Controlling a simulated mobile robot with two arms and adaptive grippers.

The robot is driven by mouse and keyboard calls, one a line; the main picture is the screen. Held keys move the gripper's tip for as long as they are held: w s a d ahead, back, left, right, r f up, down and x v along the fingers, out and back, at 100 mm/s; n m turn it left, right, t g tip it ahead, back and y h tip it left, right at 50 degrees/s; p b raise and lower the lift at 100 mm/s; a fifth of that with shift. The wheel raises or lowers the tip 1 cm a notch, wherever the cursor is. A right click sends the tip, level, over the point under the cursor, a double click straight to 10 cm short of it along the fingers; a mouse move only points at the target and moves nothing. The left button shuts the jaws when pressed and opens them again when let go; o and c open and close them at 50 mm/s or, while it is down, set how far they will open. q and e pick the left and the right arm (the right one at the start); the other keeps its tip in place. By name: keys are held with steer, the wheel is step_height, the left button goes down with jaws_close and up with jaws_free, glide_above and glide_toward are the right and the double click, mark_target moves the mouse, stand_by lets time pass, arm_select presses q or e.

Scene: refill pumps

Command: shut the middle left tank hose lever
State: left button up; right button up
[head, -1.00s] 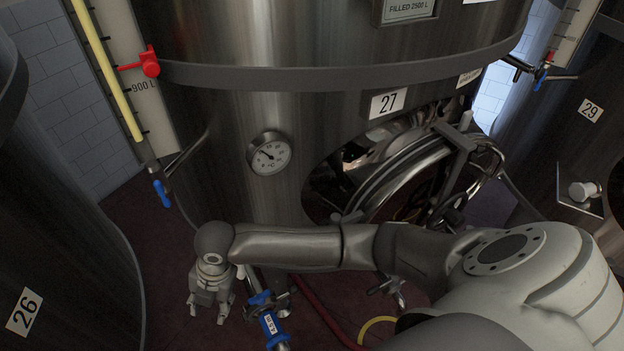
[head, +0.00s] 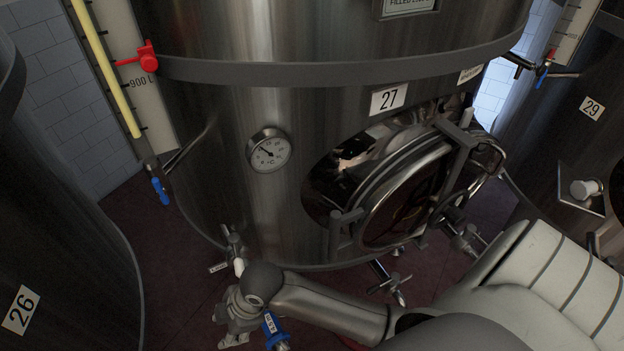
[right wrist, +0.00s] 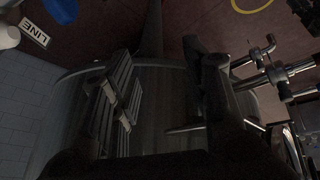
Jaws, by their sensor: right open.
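The steel tank numbered 27 (head: 230,130) stands in the middle of the head view. Low at its left front is a small metal valve (head: 232,243) with a pale handle and a small tag (head: 218,267). A blue labelled hose part (head: 272,325) shows below, partly hidden by my right arm; the hose lever itself is not clearly visible. My right gripper (head: 226,329) is open, just left of the blue part and below the valve. In the right wrist view its fingers (right wrist: 163,95) stand apart with no held object visible. My left gripper is out of view.
Tank 26 (head: 60,230) stands at left and tank 29 (head: 575,140) at right. The round hatch (head: 400,195) and another valve (head: 390,283) are near my right arm. A tag reading LINE (right wrist: 34,32) shows in the right wrist view.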

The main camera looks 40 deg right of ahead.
steer(key=s+d+f+m, duration=0.1)
steer(key=d+m, duration=0.1)
steer(key=s+d+f+m+h, duration=0.1)
steer(key=s+d+m, duration=0.1)
steer(key=s+d+f+m, duration=0.1)
steer(key=d+m, duration=0.1)
steer(key=shift+s+d+m+t, duration=0.2)
steer(key=shift+d+m+t, duration=0.1)
steer(key=shift+m, duration=0.1)
steer(key=s+d+f+m+h, duration=0.2)
steer(key=s+d+m+h, duration=0.1)
steer(key=s+d+m, duration=0.4)
steer(key=shift+n, duration=0.8)
steer(key=b+x, duration=0.1)
steer(key=x, duration=0.1)
steer(key=d+x, duration=0.1)
steer(key=x, duration=0.2)
steer(key=shift+s+d+f+b, duration=0.15)
steer(key=shift+f+b, duration=0.1)
steer(key=shift+b, duration=0.15)
steer(key=shift+c, duration=0.3)
